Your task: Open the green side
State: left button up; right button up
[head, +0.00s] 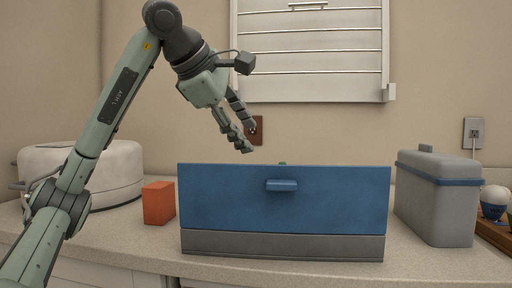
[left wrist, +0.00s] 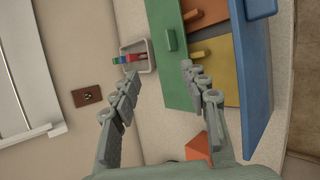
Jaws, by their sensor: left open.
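A box with a blue front panel (head: 285,205), a blue handle and a grey base stands on the counter. In the left wrist view its green side (left wrist: 177,85), with a green handle (left wrist: 172,40), faces away from the blue panel (left wrist: 252,70). Orange and yellow surfaces (left wrist: 215,60) lie between them. My left gripper (head: 249,140) is open and empty above the box's back left part, pointing down and right. In the left wrist view the green side shows just beyond its fingertips, apart from them as far as I can tell. My right gripper is out of view.
An orange block (head: 158,203) stands left of the box, beside a round white appliance (head: 115,170). A grey bin (head: 435,200) stands to the right. A wall outlet (left wrist: 87,95) is behind.

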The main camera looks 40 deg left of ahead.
pick_arm(q)
jog(key=shift+v, duration=1.9)
